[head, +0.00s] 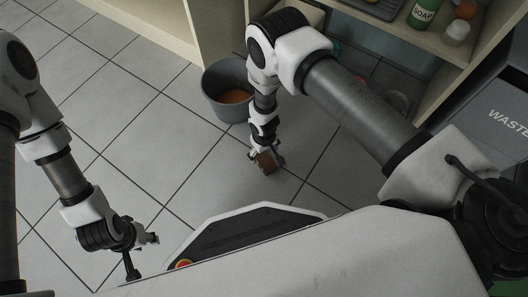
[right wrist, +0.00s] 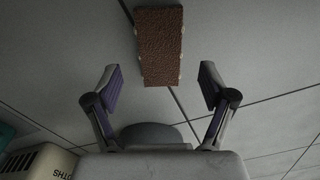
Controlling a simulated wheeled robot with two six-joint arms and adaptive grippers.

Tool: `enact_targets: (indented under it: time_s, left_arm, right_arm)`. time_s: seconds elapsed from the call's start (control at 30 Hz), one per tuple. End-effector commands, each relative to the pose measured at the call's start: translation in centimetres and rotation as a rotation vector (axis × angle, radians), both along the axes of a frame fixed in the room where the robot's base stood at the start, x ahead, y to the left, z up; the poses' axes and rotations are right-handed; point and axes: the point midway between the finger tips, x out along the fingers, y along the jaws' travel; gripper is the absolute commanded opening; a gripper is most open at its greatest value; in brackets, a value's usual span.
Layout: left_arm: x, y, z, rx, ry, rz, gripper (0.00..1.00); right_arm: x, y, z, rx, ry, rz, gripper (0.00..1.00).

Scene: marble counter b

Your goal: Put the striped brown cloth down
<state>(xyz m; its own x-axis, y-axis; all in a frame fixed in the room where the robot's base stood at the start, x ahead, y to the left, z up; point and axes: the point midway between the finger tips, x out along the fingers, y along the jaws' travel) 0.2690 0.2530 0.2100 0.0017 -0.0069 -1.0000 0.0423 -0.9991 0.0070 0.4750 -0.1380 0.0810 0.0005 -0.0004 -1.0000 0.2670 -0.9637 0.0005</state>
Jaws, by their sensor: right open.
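A brown, rectangular, folded-looking cloth (right wrist: 160,45) lies on the tiled floor in the right wrist view, with small pale marks along its sides; I cannot make out clear stripes. In the head view the brown cloth (head: 266,161) shows at the tip of my right gripper (head: 267,158). My right gripper (right wrist: 161,88) is open, its two fingers apart on either side and clear of the cloth in the wrist view. My left gripper (head: 145,254) is at the lower left, with its fingers spread and nothing between them.
A grey bucket (head: 228,90) with orange-brown contents stands on the floor behind my right arm. A pale box with lettering (right wrist: 40,162) is at the lower left of the wrist view. A waste bin (head: 497,120) and shelf with a soap bottle (head: 424,13) are at right. Floor at left is clear.

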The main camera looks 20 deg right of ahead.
Motion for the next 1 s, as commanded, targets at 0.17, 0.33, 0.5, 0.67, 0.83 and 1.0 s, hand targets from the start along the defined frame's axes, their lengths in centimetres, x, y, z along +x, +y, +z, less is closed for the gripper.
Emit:
enact_targets:
  time_s: [0.17,0.33,0.5,0.67,0.83,1.0]
  left_arm:
    - [-0.1,0.0,5.1,0.0,0.002,-0.003,0.4]
    - [-0.1,0.0,6.6,0.0,0.002,-0.003,0.4]
    - [-0.1,0.0,6.5,0.0,0.002,-0.003,0.4]
    - [-0.1,0.0,6.4,0.0,0.002,-0.003,0.4]
    - [-0.1,0.0,6.5,0.0,0.002,-0.003,0.4]
    - [-0.1,0.0,6.4,0.0,0.002,-0.003,0.4]
  right_arm:
    - [0.0,0.0,5.5,0.0,0.0,0.001,0.82]
    - [0.0,0.0,7.1,0.0,0.0,0.001,0.82]
    - [0.0,0.0,7.1,0.0,0.0,0.0,0.82]
    - [-0.6,-0.6,7.2,-0.001,0.003,-0.009,0.82]
    - [-6.8,-5.9,9.4,0.001,0.012,-0.108,0.82]
    - [-16.1,-10.4,15.3,0.006,0.009,-0.247,0.82]
